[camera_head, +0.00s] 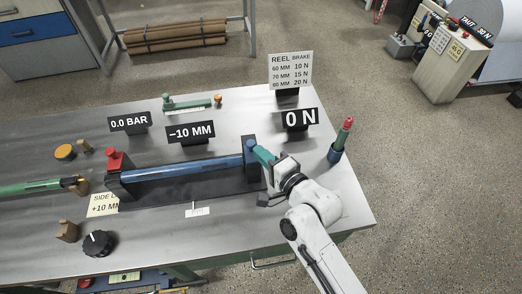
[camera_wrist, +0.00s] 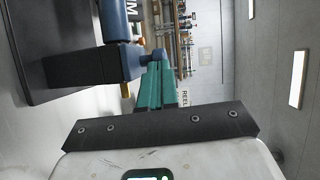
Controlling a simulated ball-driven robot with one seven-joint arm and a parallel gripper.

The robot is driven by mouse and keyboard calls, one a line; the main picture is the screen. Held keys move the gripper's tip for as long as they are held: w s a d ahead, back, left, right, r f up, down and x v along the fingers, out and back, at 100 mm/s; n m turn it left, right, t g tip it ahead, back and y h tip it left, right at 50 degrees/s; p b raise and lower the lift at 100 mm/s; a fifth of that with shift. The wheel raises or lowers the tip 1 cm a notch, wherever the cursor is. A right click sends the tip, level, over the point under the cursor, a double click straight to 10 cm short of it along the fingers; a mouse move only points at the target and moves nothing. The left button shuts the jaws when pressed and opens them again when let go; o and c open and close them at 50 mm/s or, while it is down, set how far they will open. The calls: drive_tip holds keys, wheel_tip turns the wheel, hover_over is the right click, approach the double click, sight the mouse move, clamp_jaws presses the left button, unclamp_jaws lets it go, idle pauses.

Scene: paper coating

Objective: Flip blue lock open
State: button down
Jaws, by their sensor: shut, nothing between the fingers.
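The blue lock (camera_head: 250,157) stands upright at the right end of a long blue bar (camera_head: 187,171) on the table. In the wrist view the blue lock (camera_wrist: 122,62) is at the upper left, with a rounded blue end pointing at my fingers. My gripper (camera_head: 261,154) is just right of the lock, its teal fingers together and empty. In the wrist view the fingertips of my gripper (camera_wrist: 155,66) are right beside the rounded blue end. I cannot tell whether they touch it.
A red lock (camera_head: 115,160) stands at the bar's left end. Signs reading 0.0 BAR (camera_head: 129,122), −10 MM (camera_head: 190,132) and 0 N (camera_head: 300,118) stand behind. A red-topped green tool in a blue holder (camera_head: 336,153) stands at right. The table's front right is mostly clear.

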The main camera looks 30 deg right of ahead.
drive_tip(key=shift+w, duration=0.35)
drive_tip(key=w, duration=0.2)
drive_tip(key=w+d+b, duration=0.1)
drive_tip(key=w, duration=0.1)
drive_tip(key=shift+w+d+f+b, duration=0.1)
drive_tip(key=shift+w+d+b, duration=0.1)
drive_tip(key=shift+b, duration=0.1)
drive_tip(key=shift+w+r, duration=0.1)
drive_tip(key=shift+r, duration=0.1)
